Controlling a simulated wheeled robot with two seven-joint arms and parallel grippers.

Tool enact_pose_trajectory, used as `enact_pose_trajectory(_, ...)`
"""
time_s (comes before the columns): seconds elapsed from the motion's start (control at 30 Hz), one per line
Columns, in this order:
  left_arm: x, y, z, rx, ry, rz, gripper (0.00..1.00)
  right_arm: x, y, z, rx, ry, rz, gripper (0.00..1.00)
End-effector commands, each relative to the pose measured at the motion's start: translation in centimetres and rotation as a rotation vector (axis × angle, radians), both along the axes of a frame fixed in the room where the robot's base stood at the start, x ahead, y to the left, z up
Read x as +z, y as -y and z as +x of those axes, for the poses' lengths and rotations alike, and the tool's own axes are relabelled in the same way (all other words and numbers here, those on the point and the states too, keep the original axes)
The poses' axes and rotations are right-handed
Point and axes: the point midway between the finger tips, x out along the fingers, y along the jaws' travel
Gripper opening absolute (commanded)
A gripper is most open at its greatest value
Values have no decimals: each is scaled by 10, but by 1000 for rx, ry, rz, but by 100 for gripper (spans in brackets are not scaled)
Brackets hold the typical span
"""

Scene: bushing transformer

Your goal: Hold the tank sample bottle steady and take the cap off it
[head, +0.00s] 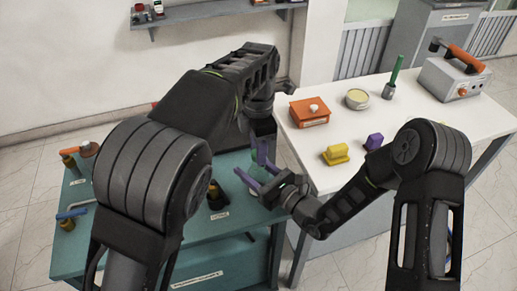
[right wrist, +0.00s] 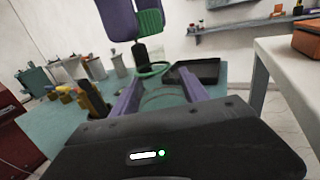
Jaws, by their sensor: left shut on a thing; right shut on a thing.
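My right gripper (right wrist: 160,95) is shut on the sides of the see-through tank sample bottle (right wrist: 165,103), which is upright between its purple fingers. A green ring (right wrist: 152,71) shows at the bottle's top. My left gripper (right wrist: 134,25) is shut on the ribbed green cap (right wrist: 150,22). The cap is above the bottle's top, with a visible gap between them. In the head view my left gripper (head: 262,148) reaches down over my right gripper (head: 258,177), and the arms and fingers hide most of the bottle and cap.
A black tray (right wrist: 203,72) lies behind the bottle in the right wrist view. The white table (head: 400,145) at right holds an orange box (head: 309,112) and yellow block (head: 336,154).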

Motion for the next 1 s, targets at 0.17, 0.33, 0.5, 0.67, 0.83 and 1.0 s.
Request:
enact_pose_trajectory(0.17, 3, 0, 0, 0, 1, -1, 0, 0, 0, 0, 0, -1, 0, 0)
enact_pose_trajectory(0.33, 21, 0, 1, 0, 4, -2, 0, 0, 0, 0, 0, -1, 0, 0)
enact_pose_trajectory(0.5, 38, 0, 0, -1, 1, -1, 0, 0, 0, 0, 0, -1, 0, 0)
enact_pose_trajectory(0.67, 40, 0, 0, -1, 0, 0, 0, 0, 0, 0, 0, -1, 0, 0)
enact_pose_trajectory(0.83, 40, 0, 0, 0, 0, 0, 0, 0, 0, 0, 0, -1, 0, 58)
enact_pose_trajectory(1.0, 40, 0, 0, 0, 0, 0, 0, 0, 0, 0, 0, 0, 0, 72)
